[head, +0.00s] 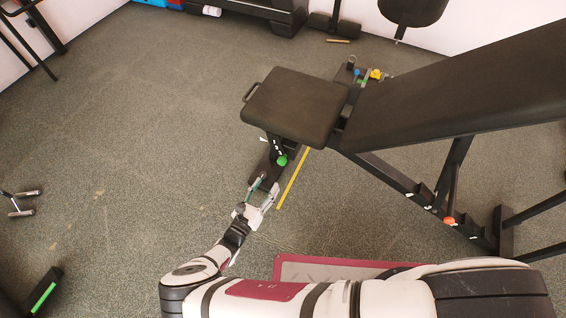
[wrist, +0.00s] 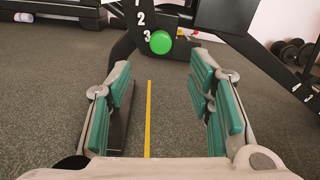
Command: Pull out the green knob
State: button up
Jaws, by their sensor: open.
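The green knob (head: 282,160) is a small round knob on the black post under the front seat pad of the weight bench (head: 296,103). In the wrist view the green knob (wrist: 161,42) sits near the top middle, beside a white "3" on the post. My gripper (head: 265,186) is just in front of and below the knob, apart from it. In the wrist view my gripper (wrist: 164,88) is open and empty, its teal-padded fingers spread wide. The knob lies ahead, between the directions of the two fingers and above their tips.
A yellow strip (head: 293,178) lies on the floor beside the bench foot. The long backrest (head: 460,90) rises to the right, with an orange knob (head: 449,221) on the frame below. Dumbbells (wrist: 293,52) stand at the far right. Open floor (head: 130,150) lies to the left.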

aim_at(281, 163)
jog(key=b+x, duration=0.2)
jog(key=x, duration=1)
jog(key=shift+r, duration=0.1)
jog(key=shift+c, duration=0.4)
